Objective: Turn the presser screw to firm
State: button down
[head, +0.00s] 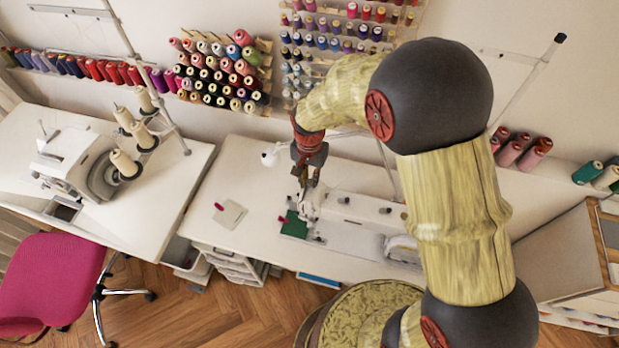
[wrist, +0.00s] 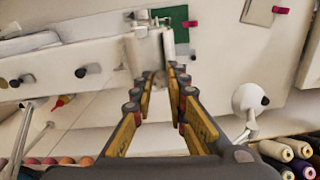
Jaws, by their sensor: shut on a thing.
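The white sewing machine (head: 365,209) stands on the right-hand table, its needle end (head: 309,211) to the left. My gripper (head: 306,186) reaches down over the top of that end. In the wrist view, the fingers of my gripper (wrist: 159,72) close in on the top of the machine's needle end (wrist: 149,50). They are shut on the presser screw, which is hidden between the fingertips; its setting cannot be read. A green cloth (head: 294,224) lies under the needle end; it also shows in the wrist view (wrist: 180,16).
Dark knobs stand on the machine's body, one (wrist: 80,72) close to my fingers. A white lamp (wrist: 249,98) is beside my gripper. A pale square with a magenta-handled item (head: 229,213) lies to the left. Thread racks (head: 221,72) line the wall behind.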

aim_at(309, 181)
jog(key=shift+m, duration=1)
jog(key=c, duration=1.8)
grip_release()
jog(key=shift+o, duration=0.2)
notch_tip(309, 181, up, 12)
